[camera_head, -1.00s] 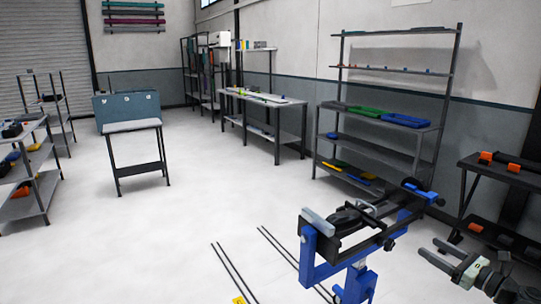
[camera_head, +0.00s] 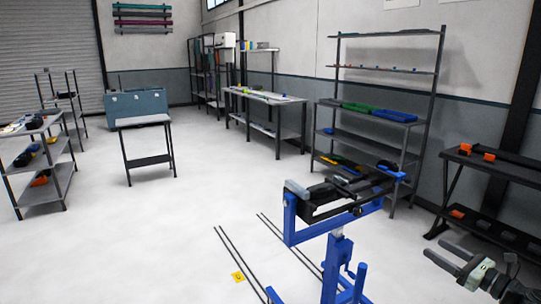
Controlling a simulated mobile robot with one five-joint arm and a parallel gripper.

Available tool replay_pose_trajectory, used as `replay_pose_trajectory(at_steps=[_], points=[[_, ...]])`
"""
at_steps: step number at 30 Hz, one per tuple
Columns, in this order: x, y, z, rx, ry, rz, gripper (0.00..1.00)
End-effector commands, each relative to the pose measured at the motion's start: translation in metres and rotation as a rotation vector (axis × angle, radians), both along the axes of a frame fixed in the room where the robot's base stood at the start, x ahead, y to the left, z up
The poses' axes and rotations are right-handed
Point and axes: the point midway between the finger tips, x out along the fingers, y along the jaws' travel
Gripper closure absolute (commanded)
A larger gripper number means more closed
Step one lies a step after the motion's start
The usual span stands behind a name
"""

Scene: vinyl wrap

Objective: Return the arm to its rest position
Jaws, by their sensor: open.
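My gripper (camera_head: 435,249) is at the lower right in the head view, with two grey fingers pointing up and left. The fingers are apart and I see nothing between them. The wrist (camera_head: 480,272) behind it is dark with a pale grey-green block, and the rest of the arm runs out of the frame. The gripper is clear of the blue stand (camera_head: 337,260) to its left in the picture.
The blue stand carries a black clamp-like top. A dark table (camera_head: 500,166) with orange-ended tools stands at the right. A tall shelf (camera_head: 385,147) with green and blue trays stands behind the stand. Open white floor (camera_head: 130,240) lies to the left, with thin dark lines and a yellow marker (camera_head: 238,277).

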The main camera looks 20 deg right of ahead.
Motion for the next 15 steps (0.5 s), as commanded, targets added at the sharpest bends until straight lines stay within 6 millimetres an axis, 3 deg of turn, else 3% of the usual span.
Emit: replay_pose_trajectory(at_steps=[2, 8, 15], points=[[-0.001, -0.001, 0.0, 0.0, 0.0, -0.003, 0.36], [0.032, 0.029, -0.007, 0.0, 0.0, 0.068, 0.36], [0.08, 0.081, -0.016, -0.001, 0.0, 0.178, 0.36]])
